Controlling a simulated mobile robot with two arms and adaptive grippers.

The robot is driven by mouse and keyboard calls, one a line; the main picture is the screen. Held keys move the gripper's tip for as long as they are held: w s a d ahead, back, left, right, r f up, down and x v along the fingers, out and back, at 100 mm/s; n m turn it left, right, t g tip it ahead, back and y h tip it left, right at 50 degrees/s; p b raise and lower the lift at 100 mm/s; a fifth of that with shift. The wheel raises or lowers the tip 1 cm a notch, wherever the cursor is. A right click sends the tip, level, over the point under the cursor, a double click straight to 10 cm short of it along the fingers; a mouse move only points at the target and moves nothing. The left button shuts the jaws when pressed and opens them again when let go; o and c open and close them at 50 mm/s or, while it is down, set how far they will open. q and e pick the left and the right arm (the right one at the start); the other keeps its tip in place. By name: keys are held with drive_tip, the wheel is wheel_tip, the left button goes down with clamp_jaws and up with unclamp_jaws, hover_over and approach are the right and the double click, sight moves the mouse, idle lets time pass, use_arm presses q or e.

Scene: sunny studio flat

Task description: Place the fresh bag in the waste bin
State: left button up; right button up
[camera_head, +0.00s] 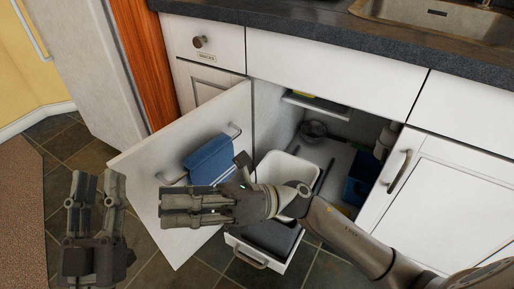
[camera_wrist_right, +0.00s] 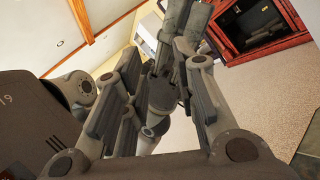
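The white waste bin (camera_head: 283,163) stands in a pull-out under the sink, its top open and partly hidden by my right gripper and forearm. My right gripper (camera_head: 166,207) is in front of the bin and points left across the open cabinet door. In the right wrist view its two fingers (camera_wrist_right: 158,80) stand apart with nothing between them. My left gripper (camera_head: 97,180) is at the lower left over the floor, fingers apart and empty. It also shows beyond the right fingers in the wrist view. I cannot make out a fresh bag in either view.
The open cabinet door (camera_head: 140,168) carries a blue towel (camera_head: 209,161) on a rail, close to my right gripper. A blue container (camera_head: 357,190) and a pot (camera_head: 314,131) are inside the cabinet. The dark worktop (camera_head: 300,32) runs above. Tiled floor is clear at left.

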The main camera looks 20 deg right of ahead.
drive_tip(key=w+d+r+m+t+h, duration=0.2)
drive_tip(key=d+r+m+t, duration=0.15)
drive_tip(key=m+t, duration=0.8)
drive_tip(key=w+d+r+m+t+h, duration=0.1)
drive_tip(key=d+r+m+t+h, duration=0.15)
drive_tip(key=d+m+t, duration=0.85)
drive_tip(key=f+m+h, duration=0.1)
drive_tip(key=m+h, duration=0.2)
drive_tip(key=m, duration=0.4)
drive_tip(key=w+f+m+h, duration=0.1)
drive_tip(key=m+h, duration=0.3)
drive_tip(key=m, duration=0.3)
drive_tip(key=f+m+h, duration=0.1)
drive_tip(key=m+h, duration=0.3)
drive_tip(key=m, duration=0.3)
drive_tip(key=shift+w+d+m, duration=0.15)
drive_tip(key=shift+w+m, duration=0.2)
drive_tip(key=shift+w, duration=0.05)
